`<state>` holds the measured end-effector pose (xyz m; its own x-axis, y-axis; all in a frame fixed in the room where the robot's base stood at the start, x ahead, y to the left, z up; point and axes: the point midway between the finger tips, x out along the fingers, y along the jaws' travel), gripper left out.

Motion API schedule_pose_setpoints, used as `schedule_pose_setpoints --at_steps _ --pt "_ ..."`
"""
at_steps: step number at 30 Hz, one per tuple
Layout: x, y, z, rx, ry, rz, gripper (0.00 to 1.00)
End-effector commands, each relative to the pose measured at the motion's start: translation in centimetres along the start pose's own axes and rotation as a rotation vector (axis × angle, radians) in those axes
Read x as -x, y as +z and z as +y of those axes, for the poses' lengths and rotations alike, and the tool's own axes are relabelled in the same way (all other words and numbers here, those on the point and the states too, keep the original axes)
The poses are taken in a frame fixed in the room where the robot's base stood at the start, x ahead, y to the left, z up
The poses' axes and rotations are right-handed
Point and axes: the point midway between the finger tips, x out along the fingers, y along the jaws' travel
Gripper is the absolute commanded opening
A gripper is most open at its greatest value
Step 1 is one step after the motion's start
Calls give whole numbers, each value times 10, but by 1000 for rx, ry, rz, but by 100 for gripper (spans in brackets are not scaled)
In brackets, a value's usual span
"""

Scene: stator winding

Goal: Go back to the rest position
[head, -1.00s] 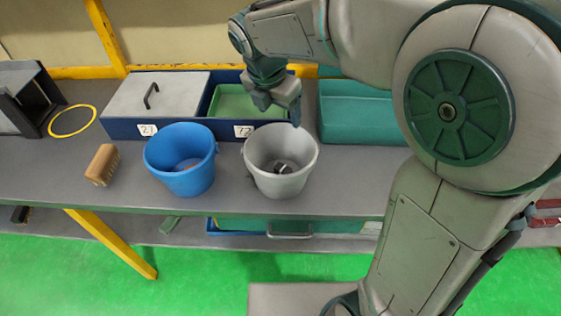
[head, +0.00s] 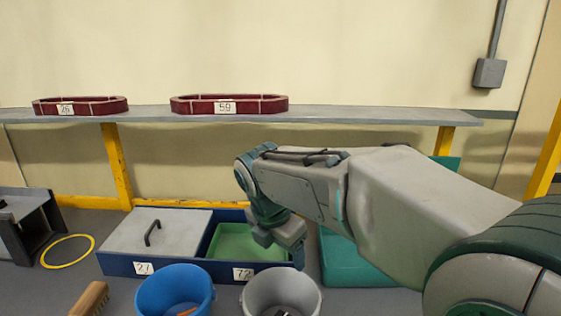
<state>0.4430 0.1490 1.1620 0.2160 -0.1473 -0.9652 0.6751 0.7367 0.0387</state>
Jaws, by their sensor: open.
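My gripper (head: 292,258) shows in the head view at the end of my arm, which reaches in from the right. The grey bucket stands at the bottom edge, partly cut off, with small dark items inside.
A blue bucket (head: 150,292) and a brush (head: 88,299) stand at the front. Behind are a blue two-part box (head: 180,268), a yellow ring (head: 67,251) and a teal bin (head: 345,265). A shelf (head: 330,115) above holds two dark red trays (head: 190,106).

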Motion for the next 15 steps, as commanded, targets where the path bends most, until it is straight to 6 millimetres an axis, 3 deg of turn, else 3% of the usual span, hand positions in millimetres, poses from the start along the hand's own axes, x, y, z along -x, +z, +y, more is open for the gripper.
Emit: schedule_pose_setpoints --at_steps 6,15 --pt "-5 10 -60 -561 15 28 72" --pt "-19 4 -138 -1390 26 88 72"
